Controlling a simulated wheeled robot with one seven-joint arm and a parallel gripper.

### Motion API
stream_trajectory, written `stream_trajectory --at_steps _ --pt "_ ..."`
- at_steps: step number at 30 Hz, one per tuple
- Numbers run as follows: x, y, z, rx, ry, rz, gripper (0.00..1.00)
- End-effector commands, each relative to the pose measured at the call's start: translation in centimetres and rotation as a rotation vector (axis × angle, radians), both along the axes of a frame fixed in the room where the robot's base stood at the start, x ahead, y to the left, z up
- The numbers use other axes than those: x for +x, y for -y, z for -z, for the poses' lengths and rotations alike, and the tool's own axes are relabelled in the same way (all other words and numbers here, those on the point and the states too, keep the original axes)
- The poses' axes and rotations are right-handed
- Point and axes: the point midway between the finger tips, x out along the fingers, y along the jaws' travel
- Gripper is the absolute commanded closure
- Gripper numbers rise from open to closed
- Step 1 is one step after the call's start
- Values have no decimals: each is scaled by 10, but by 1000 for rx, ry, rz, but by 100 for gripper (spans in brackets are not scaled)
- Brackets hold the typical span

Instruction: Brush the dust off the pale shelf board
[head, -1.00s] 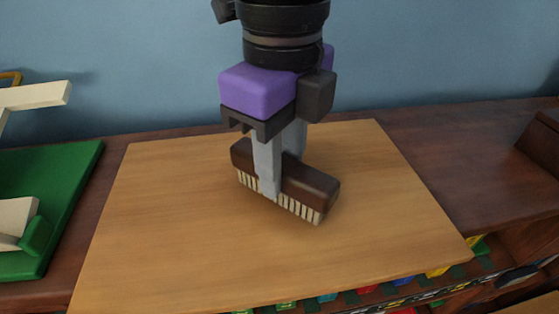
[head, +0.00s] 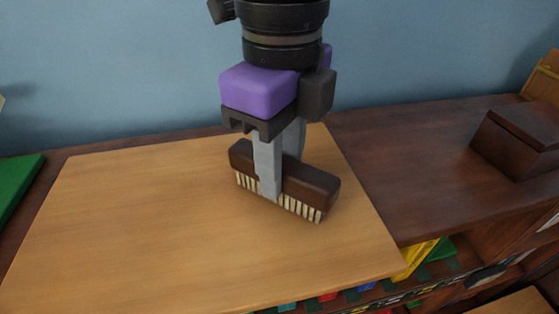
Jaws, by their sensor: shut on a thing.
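The pale shelf board (head: 130,230) lies flat on top of the dark wood bookcase in the head view. My gripper (head: 270,190) is shut on a brush (head: 311,188) with a dark brown back and pale bristles. The brush is over the right part of the board, bristles down. I cannot tell whether the bristles touch the board. No dust can be made out on the board's visible surface. The grey fingers hide the middle of the brush.
A dark brown box (head: 520,140) stands on the bookcase top (head: 400,150) at the right. A green thing (head: 18,185) lies at the left edge. Coloured items (head: 415,260) sit on a shelf below the board's front edge. The bookcase top between board and box is clear.

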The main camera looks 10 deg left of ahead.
Motion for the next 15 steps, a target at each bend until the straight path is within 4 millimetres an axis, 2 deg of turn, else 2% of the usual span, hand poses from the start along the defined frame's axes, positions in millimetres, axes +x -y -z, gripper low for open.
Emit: stream_trajectory --at_steps 3,15 --pt "-1 -1 -25 1 5 -1 100" --pt "-5 -3 -60 0 1 -7 100"
